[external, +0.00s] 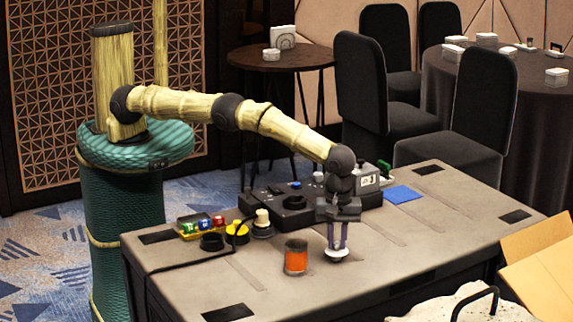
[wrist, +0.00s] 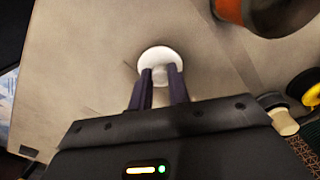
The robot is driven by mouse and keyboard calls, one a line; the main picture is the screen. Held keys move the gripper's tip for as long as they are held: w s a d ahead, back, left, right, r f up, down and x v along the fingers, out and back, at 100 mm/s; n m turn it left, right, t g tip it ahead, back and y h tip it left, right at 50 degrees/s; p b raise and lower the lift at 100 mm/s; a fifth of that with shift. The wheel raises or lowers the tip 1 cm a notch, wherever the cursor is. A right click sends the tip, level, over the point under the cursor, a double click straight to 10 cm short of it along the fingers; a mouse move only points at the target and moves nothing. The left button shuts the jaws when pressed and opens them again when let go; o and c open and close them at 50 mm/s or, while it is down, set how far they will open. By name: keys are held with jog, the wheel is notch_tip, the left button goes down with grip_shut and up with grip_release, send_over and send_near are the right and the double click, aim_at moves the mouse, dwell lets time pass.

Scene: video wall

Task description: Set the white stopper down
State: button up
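The white stopper (external: 336,254) is at the fingertips of my gripper (external: 337,246), low over the grey table (external: 420,240). In the wrist view the stopper is a round white disc (wrist: 160,65) with the two dark fingers (wrist: 158,85) closed on its near side. I cannot tell whether its underside touches the table top. My gripper points straight down, to the right of an orange jar (external: 295,257). The jar also shows in the wrist view (wrist: 232,12) at the upper right.
A black control console (external: 295,202) stands behind my gripper. A blue pad (external: 402,194) lies to its right. A yellow-and-black round item (external: 237,232) and small coloured blocks (external: 204,224) are at the left. An open cardboard box (external: 540,265) is at the right.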

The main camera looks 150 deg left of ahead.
aim_at(337, 243)
jog(key=o, duration=0.4)
jog(key=shift+o, duration=0.2)
notch_tip(337, 243, up, 12)
jog(key=shift+r, duration=0.15)
dwell(0.8)
